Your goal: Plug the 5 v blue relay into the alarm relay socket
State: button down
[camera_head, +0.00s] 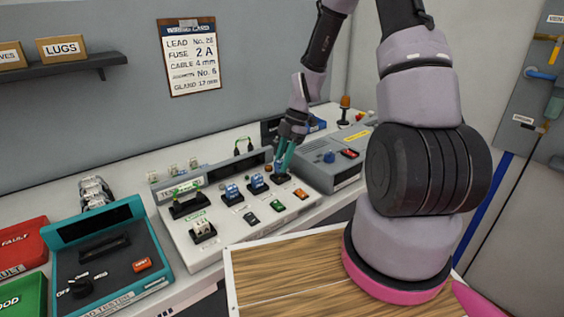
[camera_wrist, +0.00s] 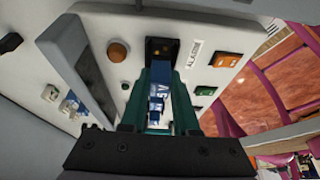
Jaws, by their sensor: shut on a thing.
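My gripper (camera_wrist: 158,85) is shut on a blue relay (camera_wrist: 156,92) with white lettering, held between its teal fingers. The dark alarm socket (camera_wrist: 161,47) lies just beyond the fingertips, beside the ALARM label (camera_wrist: 194,53). Part of the socket is open to view, and the relay's far end overlaps its near edge in the picture. I cannot tell whether they touch. In the head view my gripper (camera_head: 283,158) points down at the right end of the test panel (camera_head: 225,238), over the socket there. The fingers hide most of the relay in that view.
Two other blue relays (camera_head: 231,193) (camera_head: 257,183) stand in sockets to the left. An orange switch (camera_wrist: 226,60), a green switch (camera_wrist: 206,90) and a round orange lamp (camera_wrist: 118,52) flank the alarm socket. A teal tester (camera_head: 108,262) stands left, a grey unit (camera_head: 322,170) right.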

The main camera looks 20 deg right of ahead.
jog(key=shift+f, duration=0.95)
dwell(1.5)
jog(key=c, duration=0.6)
grip_release()
jog(key=shift+r, duration=3.55)
